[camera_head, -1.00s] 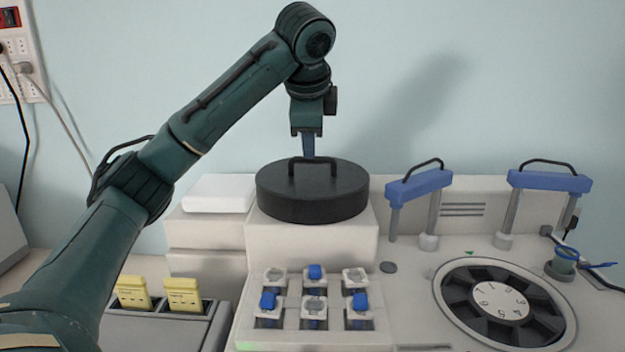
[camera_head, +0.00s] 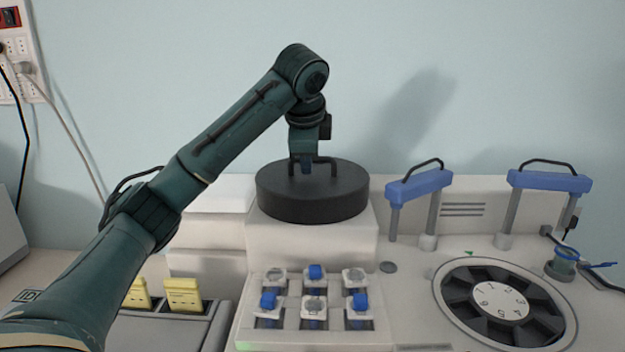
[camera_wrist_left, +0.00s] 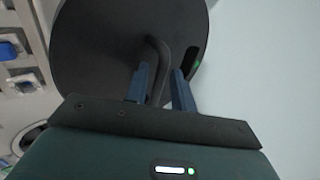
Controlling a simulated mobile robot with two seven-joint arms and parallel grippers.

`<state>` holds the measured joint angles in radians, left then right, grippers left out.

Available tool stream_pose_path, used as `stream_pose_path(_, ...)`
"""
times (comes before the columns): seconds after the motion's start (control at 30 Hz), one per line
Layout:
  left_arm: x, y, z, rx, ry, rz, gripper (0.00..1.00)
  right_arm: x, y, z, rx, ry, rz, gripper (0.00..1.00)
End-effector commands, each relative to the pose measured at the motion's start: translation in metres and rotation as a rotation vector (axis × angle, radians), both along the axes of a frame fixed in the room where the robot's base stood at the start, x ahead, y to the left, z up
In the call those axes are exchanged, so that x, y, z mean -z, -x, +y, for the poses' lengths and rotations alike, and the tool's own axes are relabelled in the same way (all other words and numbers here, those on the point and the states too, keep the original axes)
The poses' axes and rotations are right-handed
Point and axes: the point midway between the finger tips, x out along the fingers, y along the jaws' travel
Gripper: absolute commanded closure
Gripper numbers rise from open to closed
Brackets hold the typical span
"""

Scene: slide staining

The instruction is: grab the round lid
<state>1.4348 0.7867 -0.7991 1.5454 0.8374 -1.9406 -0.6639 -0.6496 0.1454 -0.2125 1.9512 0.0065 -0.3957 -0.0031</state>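The round lid (camera_head: 312,203) is a thick black disc with a thin arched handle (camera_head: 330,161). It sits on the white raised block behind the vial rack. My left gripper (camera_head: 306,168) points down at the handle from above. In the left wrist view the blue fingers of my left gripper (camera_wrist_left: 160,88) are apart, with the lid's handle (camera_wrist_left: 156,62) between them. I see a gap beside the handle, so the fingers do not look closed on it. The lid (camera_wrist_left: 105,40) fills the upper left of that view. My right gripper is not in view.
A rack (camera_head: 245,330) with several blue and clear capped vials stands in front of the lid. A numbered round carousel (camera_head: 448,300) and two blue-topped handles (camera_head: 418,187) are to the right. Yellow slide holders (camera_head: 183,296) stand at the lower left.

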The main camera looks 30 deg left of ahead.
Motion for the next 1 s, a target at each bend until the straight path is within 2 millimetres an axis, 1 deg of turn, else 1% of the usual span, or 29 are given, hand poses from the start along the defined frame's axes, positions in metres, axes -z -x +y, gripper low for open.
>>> stream_pose_path(0.03,-0.0002,0.0001,-0.0001,0.000,0.000,0.000,0.79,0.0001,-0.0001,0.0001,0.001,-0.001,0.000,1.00)
stream_pose_path(0.3,-0.0003,0.0001,-0.0003,0.000,0.000,0.000,1.00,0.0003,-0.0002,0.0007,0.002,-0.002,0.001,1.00)
stream_pose_path(0.87,-0.0013,0.0000,-0.0003,0.001,0.000,-0.003,1.00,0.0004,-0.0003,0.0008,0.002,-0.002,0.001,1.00)
stream_pose_path(0.97,-0.0055,-0.0001,-0.0006,0.001,0.001,-0.004,1.00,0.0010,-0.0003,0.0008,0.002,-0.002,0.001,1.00)
stream_pose_path(1.0,-0.0098,-0.0003,-0.0008,0.001,0.002,-0.006,1.00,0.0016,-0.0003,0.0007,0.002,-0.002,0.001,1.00)
